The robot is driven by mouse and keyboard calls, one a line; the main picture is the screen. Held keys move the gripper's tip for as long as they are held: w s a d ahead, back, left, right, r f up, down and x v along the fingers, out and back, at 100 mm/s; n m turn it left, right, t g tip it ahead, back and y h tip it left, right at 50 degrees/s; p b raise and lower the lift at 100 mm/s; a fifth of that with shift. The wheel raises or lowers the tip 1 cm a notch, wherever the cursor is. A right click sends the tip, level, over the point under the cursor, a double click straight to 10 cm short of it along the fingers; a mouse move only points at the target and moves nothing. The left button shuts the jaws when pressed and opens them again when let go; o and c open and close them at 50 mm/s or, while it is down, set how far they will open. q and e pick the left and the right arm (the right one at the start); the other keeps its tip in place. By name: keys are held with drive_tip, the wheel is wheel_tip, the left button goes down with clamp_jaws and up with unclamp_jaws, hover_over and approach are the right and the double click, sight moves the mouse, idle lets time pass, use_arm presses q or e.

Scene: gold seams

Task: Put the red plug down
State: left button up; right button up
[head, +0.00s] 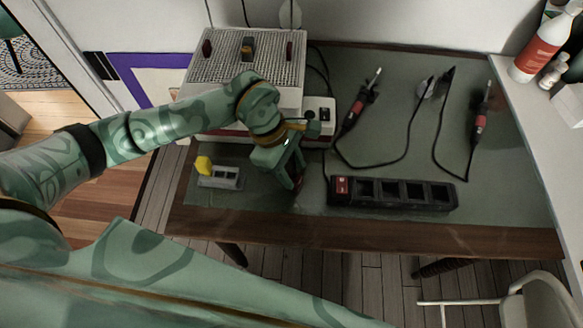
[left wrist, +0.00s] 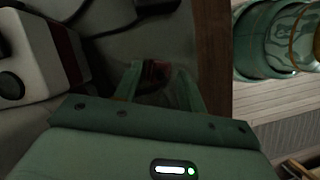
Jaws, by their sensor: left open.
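My left gripper (head: 294,186) points down over the green mat, left of the black power strip (head: 405,193). In the left wrist view the two fingers (left wrist: 160,85) stand apart. A dark red thing, seemingly the red plug (left wrist: 155,71), shows between the fingertips. It is shadowed and partly hidden, and I cannot tell whether it touches the fingers. In the head view only a little red shows at the fingertips. The power strip has a red switch at its left end and a row of dark sockets. My right gripper is not in view.
A grey holder (head: 221,178) with a yellow plug (head: 204,165) stands left of the gripper. A white unit with a mesh top (head: 225,65) is behind. Two corded irons (head: 361,99) (head: 480,118) lie on the mat. The front table edge (head: 400,233) is close.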

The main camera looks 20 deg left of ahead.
use_arm(q)
drive_tip(key=p+v, duration=0.2)
drive_tip(key=v, duration=1)
drive_tip(key=shift+p, duration=0.35)
drive_tip(key=shift+d, duration=0.1)
